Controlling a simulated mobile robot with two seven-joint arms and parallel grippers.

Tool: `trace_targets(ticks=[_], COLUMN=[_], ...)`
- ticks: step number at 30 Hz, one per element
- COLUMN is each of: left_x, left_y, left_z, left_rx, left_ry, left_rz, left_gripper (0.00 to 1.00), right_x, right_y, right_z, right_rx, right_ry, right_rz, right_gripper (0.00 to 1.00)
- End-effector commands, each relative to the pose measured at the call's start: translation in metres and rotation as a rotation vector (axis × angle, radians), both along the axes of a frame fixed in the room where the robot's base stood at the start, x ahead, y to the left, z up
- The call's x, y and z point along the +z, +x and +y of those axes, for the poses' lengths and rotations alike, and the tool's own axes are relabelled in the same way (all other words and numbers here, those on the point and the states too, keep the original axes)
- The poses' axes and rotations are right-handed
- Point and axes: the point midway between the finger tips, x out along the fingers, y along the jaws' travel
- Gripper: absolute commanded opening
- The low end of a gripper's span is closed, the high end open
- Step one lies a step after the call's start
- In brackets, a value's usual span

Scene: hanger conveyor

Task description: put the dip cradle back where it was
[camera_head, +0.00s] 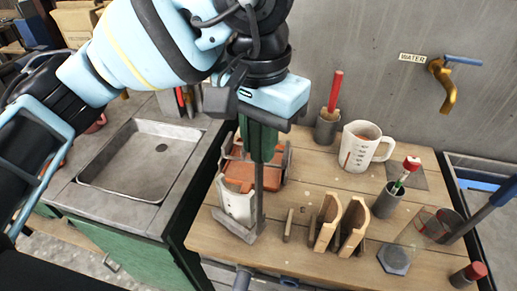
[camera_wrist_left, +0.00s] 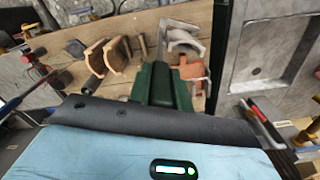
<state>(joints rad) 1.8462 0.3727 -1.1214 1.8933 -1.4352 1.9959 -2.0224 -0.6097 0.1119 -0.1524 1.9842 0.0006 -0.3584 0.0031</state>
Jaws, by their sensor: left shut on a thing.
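My left gripper (camera_head: 262,150) points down over the wooden workbench, its dark green fingers closed on the upright grey stem of what looks like the dip cradle (camera_head: 258,207). The stem ends in a flat angled foot at the bench's front left; I cannot tell whether it touches the wood. A pale curved piece (camera_head: 235,204) stands right beside the stem, and I cannot tell whether it belongs to it. In the left wrist view the fingers (camera_wrist_left: 168,88) hide the grip, and grey metal (camera_wrist_left: 182,38) shows beyond them. My right gripper is not in view.
Two wooden curved stands (camera_head: 326,222) are right of the stem, and an orange block (camera_head: 270,167) is behind it. A sink (camera_head: 140,163) lies left.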

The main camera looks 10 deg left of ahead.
Motion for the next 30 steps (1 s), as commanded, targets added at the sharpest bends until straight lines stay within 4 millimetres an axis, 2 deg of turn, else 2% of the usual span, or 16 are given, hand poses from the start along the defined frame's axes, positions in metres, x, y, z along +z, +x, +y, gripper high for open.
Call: trace_targets(ticks=[3, 6, 18, 19, 23, 30], left_x=[-0.016, -0.023, -0.029, -0.029, -0.028, -0.028], left_y=[0.000, 0.000, 0.000, 0.000, 0.000, 0.000], left_z=[0.000, 0.000, 0.000, 0.000, 0.000, 0.000], left_rx=[0.001, 0.001, 0.000, 0.000, 0.000, 0.000], left_ry=[0.000, 0.000, -0.001, 0.000, 0.000, 0.000], left_rz=[0.000, -0.002, 0.000, 0.001, 0.000, 0.000], left_gripper=[0.00, 0.00, 0.00, 0.24, 0.41, 0.42], right_x=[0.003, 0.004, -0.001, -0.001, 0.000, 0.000], right_y=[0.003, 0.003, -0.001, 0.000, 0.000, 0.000], right_z=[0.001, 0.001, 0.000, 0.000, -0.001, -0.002], right_rx=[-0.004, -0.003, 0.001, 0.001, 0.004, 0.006], right_ry=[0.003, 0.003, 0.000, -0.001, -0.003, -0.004], right_rz=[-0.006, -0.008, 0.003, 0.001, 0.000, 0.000], right_gripper=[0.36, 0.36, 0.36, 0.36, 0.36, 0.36])
